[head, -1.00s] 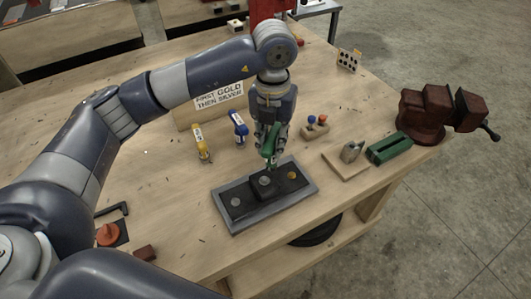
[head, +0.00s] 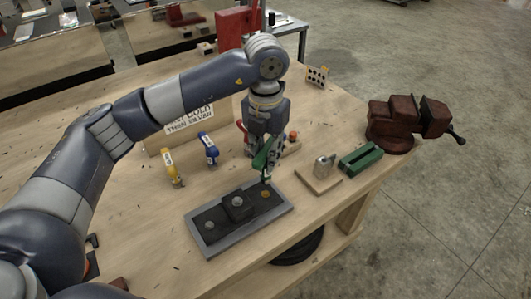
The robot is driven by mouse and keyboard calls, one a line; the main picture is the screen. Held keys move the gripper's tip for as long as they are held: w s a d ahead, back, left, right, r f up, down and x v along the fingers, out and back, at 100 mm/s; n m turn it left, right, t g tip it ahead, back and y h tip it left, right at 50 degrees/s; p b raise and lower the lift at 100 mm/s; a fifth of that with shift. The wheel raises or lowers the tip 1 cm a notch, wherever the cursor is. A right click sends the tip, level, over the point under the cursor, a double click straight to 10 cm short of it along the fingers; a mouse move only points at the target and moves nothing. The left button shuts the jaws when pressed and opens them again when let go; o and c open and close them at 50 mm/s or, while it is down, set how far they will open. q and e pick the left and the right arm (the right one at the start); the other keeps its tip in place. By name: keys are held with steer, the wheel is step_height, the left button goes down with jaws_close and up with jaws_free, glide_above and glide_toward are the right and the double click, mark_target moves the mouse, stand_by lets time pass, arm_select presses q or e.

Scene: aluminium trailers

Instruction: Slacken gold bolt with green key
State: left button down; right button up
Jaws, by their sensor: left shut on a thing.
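The gold bolt (head: 266,194) sits at the right end of a dark plate in a grey tray (head: 228,246) on the wooden bench. My left gripper (head: 265,163) is shut on the green key (head: 261,157) and holds it with its shaft pointing down. The key's lower tip is right at or just above the gold bolt; I cannot tell whether they touch. One silver bolt (head: 237,201) is on the raised black block in the middle, and another silver bolt (head: 209,225) is at the left end. My right gripper is not in view.
A yellow key (head: 171,169) and a blue key (head: 208,149) stand left of the gripper. A sign (head: 188,121) reads "first gold then silver". A wooden block with a metal piece (head: 320,176), a green holder (head: 361,158) and a red-brown vise (head: 405,122) stand to the right.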

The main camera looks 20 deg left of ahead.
arm_select(q)
steer(key=shift+f+b, duration=0.4)
steer(key=shift+f, duration=0.3)
steer(key=shift+f+b, duration=0.9)
steer(key=shift+f, duration=0.1)
steer(key=shift+f+b, duration=1.2)
steer(key=shift+f, duration=0.05)
steer(key=shift+n, duration=0.3)
